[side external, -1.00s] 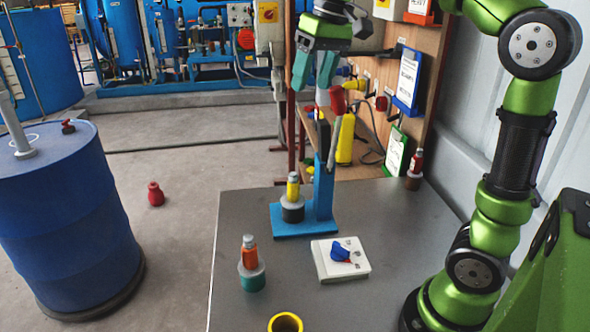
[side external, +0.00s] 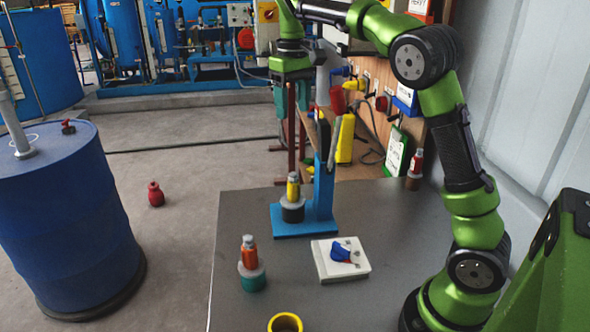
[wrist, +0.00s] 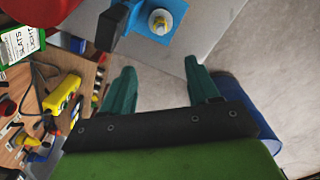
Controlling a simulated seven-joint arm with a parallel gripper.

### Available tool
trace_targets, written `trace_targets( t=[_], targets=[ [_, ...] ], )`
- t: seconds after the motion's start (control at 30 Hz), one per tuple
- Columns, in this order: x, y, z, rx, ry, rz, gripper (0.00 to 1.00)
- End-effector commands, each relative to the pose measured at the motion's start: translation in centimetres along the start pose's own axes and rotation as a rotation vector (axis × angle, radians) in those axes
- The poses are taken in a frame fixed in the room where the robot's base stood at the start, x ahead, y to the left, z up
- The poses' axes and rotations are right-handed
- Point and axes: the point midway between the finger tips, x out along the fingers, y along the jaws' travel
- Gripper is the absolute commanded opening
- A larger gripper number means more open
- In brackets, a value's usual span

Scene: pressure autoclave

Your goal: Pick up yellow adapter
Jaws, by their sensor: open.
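The yellow adapter (side external: 293,188) stands upright in a dark round holder on the base of the blue stand (side external: 324,195), with a grey metal tip on top. In the wrist view the yellow adapter (wrist: 160,21) is seen from above, near the top edge, with its lower part hidden. My gripper (side external: 293,105) is above and behind the stand, with its green fingers pointing down. In the wrist view my gripper (wrist: 160,85) has its fingers wide apart with nothing between them; the adapter lies beyond the fingertips.
An orange adapter (side external: 249,250) stands in a teal holder at the front left. A white box with a blue knob (side external: 341,256) lies right of it. A yellow ring (side external: 285,322) is at the front edge. The wooden panel (side external: 372,75) stands behind. The grey table (side external: 400,240) is clear at right.

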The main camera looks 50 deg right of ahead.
Motion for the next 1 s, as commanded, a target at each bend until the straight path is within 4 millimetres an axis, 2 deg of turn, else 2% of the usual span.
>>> trace_targets(
  t=[0.23,0.47,0.8,1.0],
  targets=[
    [4.7,0.0,0.1,0.001,-0.002,-0.001,0.60],
    [7.5,-0.1,0.1,0.001,-0.001,-0.001,0.60],
    [14.7,0.0,0.1,0.002,-0.002,-0.001,0.60],
    [17.5,-0.1,0.1,0.002,0.001,-0.001,0.60]
  ],
)
